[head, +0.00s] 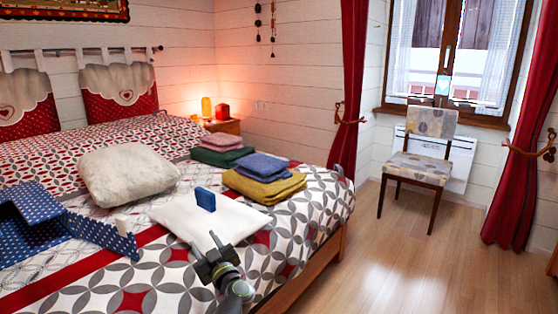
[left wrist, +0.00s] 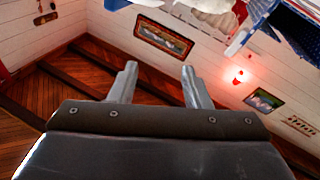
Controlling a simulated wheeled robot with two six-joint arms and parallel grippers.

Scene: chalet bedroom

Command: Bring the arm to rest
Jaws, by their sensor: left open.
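My left gripper (head: 206,243) is over the front part of the bed (head: 165,262), in front of a flat white item (head: 222,224). A small upright blue block (head: 205,199) stands on that white item, beyond the fingertips and apart from them. In the left wrist view the two fingers of my left gripper (left wrist: 160,80) are spread apart with nothing between them. That view is steeply tilted and shows walls and a wooden ceiling behind the fingers. My right gripper is in neither view.
Folded yellow and blue cloths (head: 264,184) lie at the bed's right side, with green and pink ones (head: 222,155) behind. A cream cushion (head: 128,173) and a blue dotted box (head: 40,228) lie to the left. A chair (head: 420,168) stands by the window; the floor (head: 390,262) is clear.

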